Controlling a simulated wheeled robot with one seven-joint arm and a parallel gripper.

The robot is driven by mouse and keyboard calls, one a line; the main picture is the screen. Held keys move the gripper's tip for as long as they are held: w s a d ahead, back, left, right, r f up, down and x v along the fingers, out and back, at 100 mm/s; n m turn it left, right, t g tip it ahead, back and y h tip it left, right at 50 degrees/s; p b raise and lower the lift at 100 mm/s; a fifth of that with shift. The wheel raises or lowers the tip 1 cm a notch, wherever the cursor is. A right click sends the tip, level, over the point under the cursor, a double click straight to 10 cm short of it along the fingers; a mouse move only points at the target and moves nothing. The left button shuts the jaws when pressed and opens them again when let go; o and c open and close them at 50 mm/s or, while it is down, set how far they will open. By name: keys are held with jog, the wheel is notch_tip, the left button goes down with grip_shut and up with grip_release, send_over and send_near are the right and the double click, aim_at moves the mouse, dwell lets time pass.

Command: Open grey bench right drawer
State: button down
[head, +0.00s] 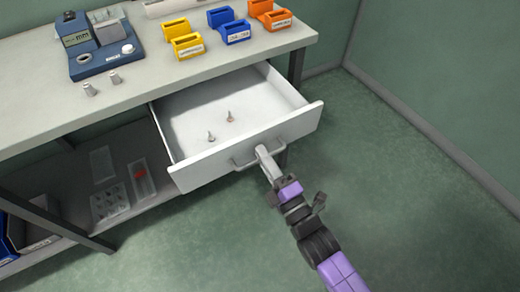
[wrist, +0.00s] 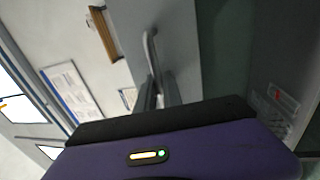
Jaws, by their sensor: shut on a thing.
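The grey bench (head: 210,68) has its right drawer (head: 245,147) pulled well out, with its white inside in view. Two small metal pieces (head: 220,125) stand on the drawer floor. In the wrist view the handle (wrist: 149,45) runs down between my two fingers, in front of the grey drawer front (wrist: 180,40).
On the bench top are a blue instrument (head: 103,45), two small grey vials (head: 101,85), and yellow, blue and orange holders (head: 229,27). A lower shelf (head: 75,165) holds clear trays (head: 125,185). The floor at right is free up to the wall.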

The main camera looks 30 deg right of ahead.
jog(key=c, duration=1.8)
grip_release()
jog(key=shift+o, duration=0.2)
jog(key=s+f, duration=0.1)
jog(key=s, duration=0.6)
jog(key=shift+s+f, duration=0.3)
jog(key=shift+s, duration=0.05)
